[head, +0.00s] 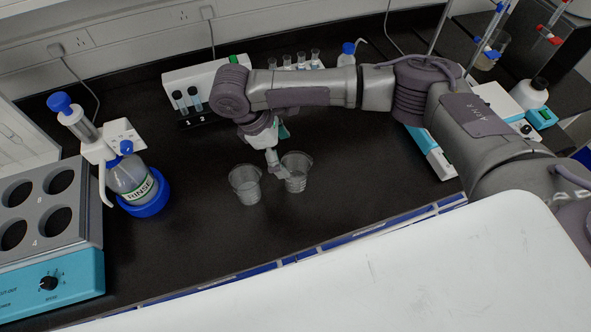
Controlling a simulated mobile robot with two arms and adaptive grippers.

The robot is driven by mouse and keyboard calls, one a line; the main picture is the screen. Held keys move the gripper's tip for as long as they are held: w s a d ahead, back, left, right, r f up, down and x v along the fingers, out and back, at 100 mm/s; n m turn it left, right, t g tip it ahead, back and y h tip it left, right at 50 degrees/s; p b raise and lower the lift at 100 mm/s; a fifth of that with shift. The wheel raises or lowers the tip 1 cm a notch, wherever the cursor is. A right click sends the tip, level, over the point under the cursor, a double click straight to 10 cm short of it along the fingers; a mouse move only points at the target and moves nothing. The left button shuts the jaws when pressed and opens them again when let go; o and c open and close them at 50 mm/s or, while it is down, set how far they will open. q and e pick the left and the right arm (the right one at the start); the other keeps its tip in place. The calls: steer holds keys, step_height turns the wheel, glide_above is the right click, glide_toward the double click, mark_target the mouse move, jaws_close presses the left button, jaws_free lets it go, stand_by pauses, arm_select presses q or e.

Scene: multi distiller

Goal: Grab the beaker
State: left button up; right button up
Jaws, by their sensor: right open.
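Two clear beakers stand upright side by side on the black bench. The left beaker (245,185) is free of contact as far as I can see. The right beaker (298,172) has my right gripper (277,175) at its left side. The gripper points down from my right arm, with its fingers between the two beakers and partly over the right one's near wall. The gripper is open; I cannot tell whether a finger touches the glass. My left gripper is not in view.
Bench in front of the beakers is clear.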

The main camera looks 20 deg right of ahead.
mark_target(296, 169)
steer(key=shift+x, duration=1.1)
steer(key=shift+w+d+f, duration=0.1)
steer(key=shift+w+f, duration=0.05)
steer(key=shift+f, duration=0.15)
steer(key=p+x, duration=0.2)
steer(key=x, duration=0.2)
steer(key=shift+d, duration=0.1)
steer(key=shift+d+f+p, duration=0.1)
steer(key=shift+f+p, duration=0.2)
steer(key=shift+f, duration=0.2)
steer(key=shift+c, duration=0.2)
steer(key=c, duration=1.2)
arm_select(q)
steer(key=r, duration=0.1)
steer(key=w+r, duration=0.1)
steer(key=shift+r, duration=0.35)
arm_select(e)
steer(key=shift+c, duration=0.2)
